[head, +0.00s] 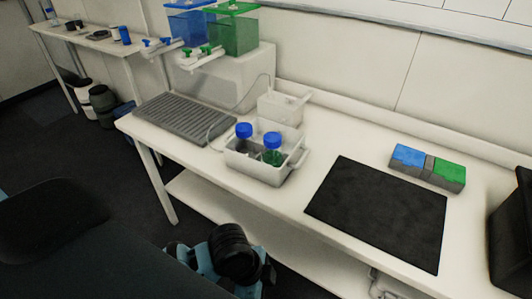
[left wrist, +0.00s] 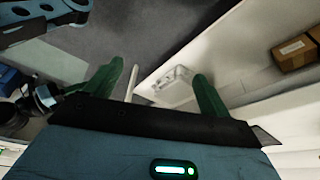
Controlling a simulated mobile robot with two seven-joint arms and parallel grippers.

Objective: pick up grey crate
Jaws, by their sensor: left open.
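The light grey crate (head: 250,170) stands on the white bench in the head view, with a handle at its right end. It holds two blue-capped bottles; the right bottle (head: 273,152) has green contents and the left bottle (head: 244,138) looks greyish. My left gripper (left wrist: 158,70) shows in the left wrist view with its green fingers wide apart and nothing between them. A teal and black part of my arm shows low in front of the bench in the head view, below the crate and apart from it. My right gripper is not in view.
A black mat (head: 380,210) lies right of the crate, with a blue and green block (head: 428,167) behind it. A ribbed grey tray (head: 185,118) lies left. Blue (head: 188,25) and green (head: 234,30) tanks stand behind. Brown boxes (left wrist: 294,52) show in the wrist view.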

